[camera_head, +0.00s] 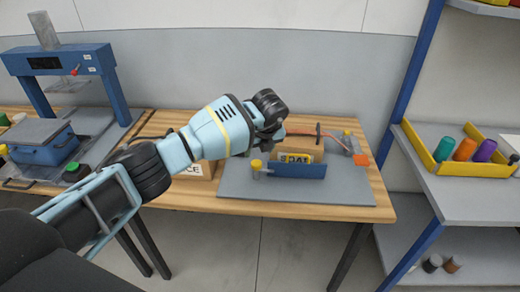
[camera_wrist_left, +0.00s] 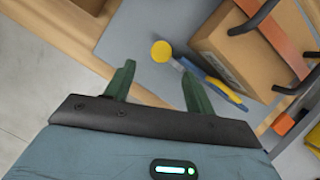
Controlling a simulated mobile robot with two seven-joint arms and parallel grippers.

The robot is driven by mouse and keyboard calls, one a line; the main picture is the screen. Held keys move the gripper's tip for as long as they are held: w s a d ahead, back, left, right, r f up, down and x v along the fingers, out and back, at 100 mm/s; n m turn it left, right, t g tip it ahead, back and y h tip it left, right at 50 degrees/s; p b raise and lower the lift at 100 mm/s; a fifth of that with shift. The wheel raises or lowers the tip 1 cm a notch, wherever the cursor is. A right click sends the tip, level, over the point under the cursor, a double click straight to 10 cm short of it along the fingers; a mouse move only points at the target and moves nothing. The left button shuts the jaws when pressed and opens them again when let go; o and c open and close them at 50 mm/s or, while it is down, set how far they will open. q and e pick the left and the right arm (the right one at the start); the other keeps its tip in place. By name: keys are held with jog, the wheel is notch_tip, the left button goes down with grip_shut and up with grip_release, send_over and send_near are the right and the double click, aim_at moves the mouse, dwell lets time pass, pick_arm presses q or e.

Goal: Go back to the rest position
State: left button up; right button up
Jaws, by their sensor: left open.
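My left arm comes in from the left in the head view and reaches over the wooden table (camera_head: 190,199). Its gripper fingers are hidden there behind the wrist. In the left wrist view my left gripper (camera_wrist_left: 158,85) shows two green fingers spread apart with nothing between them. My right gripper is in neither view.
On the grey mat (camera_head: 340,191) a blue fixture (camera_head: 290,171) stands in front of the box. A blue press (camera_head: 60,62) is at left. At right a shelf (camera_head: 470,190) carries a yellow tray (camera_head: 470,168) with several coloured bottles. Floor in front is clear.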

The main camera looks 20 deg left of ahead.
pick_arm(q)
jog(key=s+d+f+m+g+h, duration=0.1)
jog(key=s+d+f+h, duration=0.35)
jog(key=d, duration=0.25)
jog(key=s+d+f+m+g+h, duration=0.1)
jog(key=s+d+f+h, duration=0.25)
jog(key=d+f, duration=0.3)
jog(key=s+d+r+n+h, duration=0.1)
jog(key=s+d+n+h, duration=0.1)
jog(key=s+d+h, duration=0.95)
jog(key=s+a+f+n+t+y, duration=0.35)
jog(key=a+n+t, duration=0.3)
jog(key=n, duration=0.35)
jog(key=s+a+f+n+t+y, duration=0.3)
jog(key=s+a+n+t+y, duration=0.15)
jog(key=n+t, duration=0.4)
jog(key=s+a+f+n+g+y, duration=0.3)
jog(key=s+a+f+n+g, duration=0.1)
jog(key=s, duration=0.5)
jog(key=s+a+f+n+g+y, duration=0.3)
jog(key=s+a+f, duration=0.3)
jog(key=s+a, duration=0.1)
jog(key=shift+s+n+g+y, duration=0.35)
jog(key=shift+s+g, duration=0.05)
jog(key=shift+s, duration=0.5)
